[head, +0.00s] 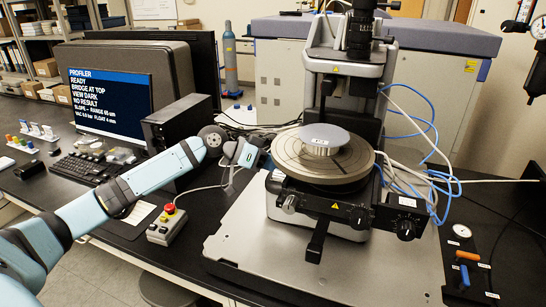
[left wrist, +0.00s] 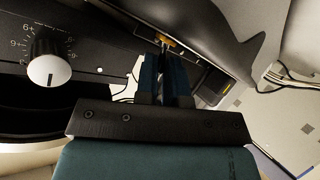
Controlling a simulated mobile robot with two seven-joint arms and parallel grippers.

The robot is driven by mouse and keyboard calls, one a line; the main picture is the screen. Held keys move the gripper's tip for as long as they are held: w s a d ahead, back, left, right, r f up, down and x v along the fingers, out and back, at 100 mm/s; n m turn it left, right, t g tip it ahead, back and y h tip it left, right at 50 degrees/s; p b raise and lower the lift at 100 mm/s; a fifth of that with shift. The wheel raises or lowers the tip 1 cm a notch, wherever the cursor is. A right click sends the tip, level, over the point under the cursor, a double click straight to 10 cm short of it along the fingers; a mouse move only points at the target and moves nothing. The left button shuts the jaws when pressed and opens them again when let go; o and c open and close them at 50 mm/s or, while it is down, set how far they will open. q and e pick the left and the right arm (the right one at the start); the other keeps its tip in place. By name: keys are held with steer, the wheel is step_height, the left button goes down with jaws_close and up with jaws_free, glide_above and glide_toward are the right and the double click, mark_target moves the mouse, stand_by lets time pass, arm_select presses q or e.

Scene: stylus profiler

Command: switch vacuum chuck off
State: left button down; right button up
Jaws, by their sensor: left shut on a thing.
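The round chuck stage (head: 292,160) of the profiler carries a grey disc (head: 324,136) on a short cylinder. My left gripper (head: 266,160) is at the stage's left side, below the rim. In the left wrist view, my left gripper's fingers (left wrist: 166,62) are close together, at a small orange-yellow part (left wrist: 167,41); the contact is dark and partly hidden by the fingers. A black knob with a white face (left wrist: 46,70) and a number scale is at the left of that view. The monitor (head: 110,98) has a "VAC" line that seems to read 0.0 bar. My right gripper is not in view.
Orange (head: 467,256) and blue (head: 464,275) handles and a gauge (head: 461,232) are at the right. Blue hoses (head: 428,130) hang behind the stage. The front base plate (head: 240,250) is mostly clear.

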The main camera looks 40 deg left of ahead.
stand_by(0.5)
arm_select(q)
steer(key=c, duration=1.5)
jaws_free()
steer(key=shift+a, duration=0.1)
steer(key=shift+b+v, duration=1.55)
steer(key=shift+v, duration=5.25)
